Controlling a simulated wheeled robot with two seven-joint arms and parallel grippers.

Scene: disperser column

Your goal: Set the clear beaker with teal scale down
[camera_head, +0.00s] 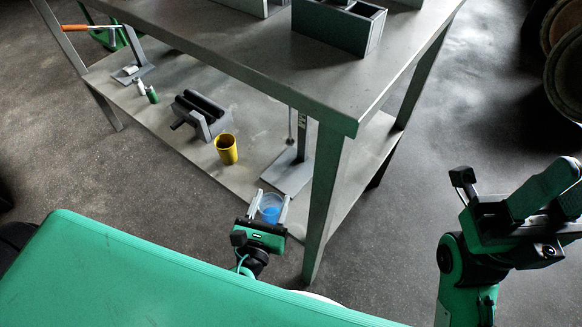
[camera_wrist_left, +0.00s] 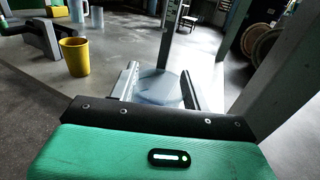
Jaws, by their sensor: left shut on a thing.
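The clear beaker (camera_head: 271,203) with blue contents is between the two fingers of my left gripper (camera_head: 269,206), which is shut on it. It is at the near edge of the lower shelf, in front of the grey stand's base plate (camera_head: 289,173). I cannot tell whether its bottom touches the shelf. In the left wrist view the beaker (camera_wrist_left: 158,88) shows pale between the fingers of the left gripper (camera_wrist_left: 157,88); its teal scale cannot be made out. My right arm is at the right of the head view, away from the shelf; its fingertips are not clear.
A yellow cup (camera_head: 227,149) stands on the lower shelf (camera_head: 185,150), left of the stand. A grey device with dark rollers (camera_head: 200,113) is behind it. A table leg (camera_head: 324,200) rises close to the right of my left gripper. The upper tabletop (camera_head: 270,60) overhangs the back.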

